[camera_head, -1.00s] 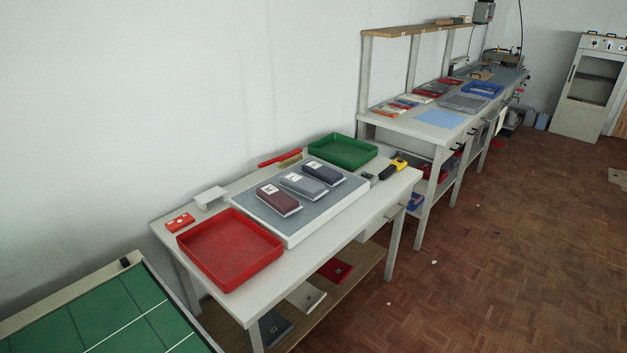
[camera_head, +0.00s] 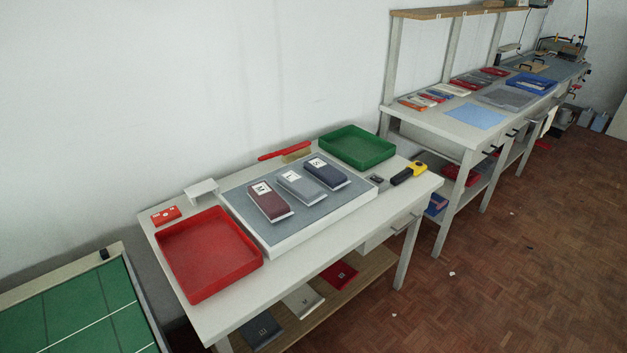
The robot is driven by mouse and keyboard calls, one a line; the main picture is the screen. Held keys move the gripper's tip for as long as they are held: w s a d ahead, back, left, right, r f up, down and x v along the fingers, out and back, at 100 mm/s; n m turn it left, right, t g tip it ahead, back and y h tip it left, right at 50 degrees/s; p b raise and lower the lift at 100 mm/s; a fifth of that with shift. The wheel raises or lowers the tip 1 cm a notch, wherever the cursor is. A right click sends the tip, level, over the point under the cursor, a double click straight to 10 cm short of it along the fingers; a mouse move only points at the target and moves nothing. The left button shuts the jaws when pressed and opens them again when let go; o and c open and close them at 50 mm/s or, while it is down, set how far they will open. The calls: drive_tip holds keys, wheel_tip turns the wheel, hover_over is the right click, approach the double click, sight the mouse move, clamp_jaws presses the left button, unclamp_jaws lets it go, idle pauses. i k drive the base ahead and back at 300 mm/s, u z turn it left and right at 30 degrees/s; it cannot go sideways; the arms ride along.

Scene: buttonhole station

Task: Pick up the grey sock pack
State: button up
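The grey sock pack (camera_head: 301,187) lies on a grey-topped white board (camera_head: 314,213) on the near table. It is the middle one of three packs in a slanting row. A maroon pack (camera_head: 268,201) lies to its left and a navy pack (camera_head: 326,173) to its right, with small gaps between them. Each pack has a white label at its far end. My gripper is not in view.
A red tray (camera_head: 207,253) stands left of the board and a green tray (camera_head: 356,147) behind it, both empty. A yellow-and-black tool (camera_head: 409,174) lies at the table's right end. A green-topped table (camera_head: 75,310) stands at the left. Floor at the right is mostly clear.

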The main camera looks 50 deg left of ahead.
sight(307, 191)
drive_tip(key=u, duration=0.1)
drive_tip(key=i, duration=1.15)
drive_tip(key=u, duration=0.9)
drive_tip(key=k, duration=0.25)
drive_tip(key=u, duration=2.7)
